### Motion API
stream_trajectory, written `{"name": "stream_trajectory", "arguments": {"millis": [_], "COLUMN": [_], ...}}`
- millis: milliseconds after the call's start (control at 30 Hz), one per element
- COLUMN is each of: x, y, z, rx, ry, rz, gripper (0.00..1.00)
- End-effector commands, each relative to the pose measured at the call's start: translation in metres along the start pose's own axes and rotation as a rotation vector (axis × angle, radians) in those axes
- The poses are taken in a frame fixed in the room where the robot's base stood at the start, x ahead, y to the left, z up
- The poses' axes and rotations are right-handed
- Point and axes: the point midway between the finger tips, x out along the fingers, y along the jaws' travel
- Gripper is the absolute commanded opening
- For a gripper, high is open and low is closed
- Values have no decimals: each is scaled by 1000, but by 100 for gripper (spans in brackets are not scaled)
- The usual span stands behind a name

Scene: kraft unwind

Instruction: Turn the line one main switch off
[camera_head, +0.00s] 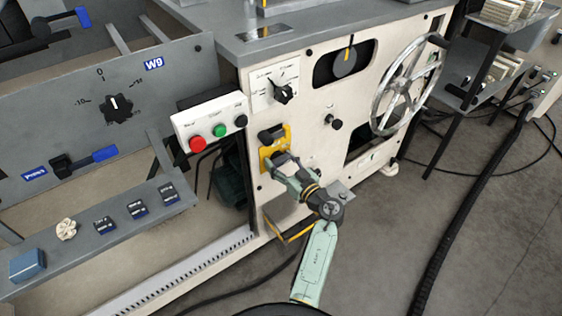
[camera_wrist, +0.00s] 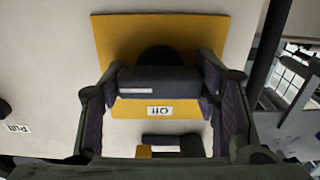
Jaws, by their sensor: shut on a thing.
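The main switch is a dark handle (camera_wrist: 160,79) on a yellow plate (camera_wrist: 232,40). The plate also shows in the head view (camera_head: 265,157) on the cream machine front, below the push-button box. My gripper (camera_head: 281,164) is at the lower part of the plate, with its arm reaching in from below. In the wrist view my gripper (camera_wrist: 157,88) is shut on the handle, one finger at each end. The handle lies level across that picture. An upside-down "Off" label (camera_wrist: 158,110) shows beside it. In the head view my gripper hides most of the handle.
A button box (camera_head: 210,122) with red, green and black buttons is up and left of the plate. A rotary selector (camera_head: 284,93) is above, and a black pull knob (camera_head: 334,122) is right. A large handwheel (camera_head: 408,85) stands out farther right.

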Motion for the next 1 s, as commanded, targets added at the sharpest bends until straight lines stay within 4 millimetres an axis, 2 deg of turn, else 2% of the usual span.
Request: {"name": "stream_trajectory", "arguments": {"millis": [100, 467, 667, 1000], "x": [0, 0, -1, -1], "y": [0, 0, 0, 0], "z": [0, -2, -3, -2], "rx": [0, -57, -182, -496], "ry": [0, -1, -2, -2], "rz": [0, -1, 0, 0], "gripper": [29, 28, 28, 28]}}
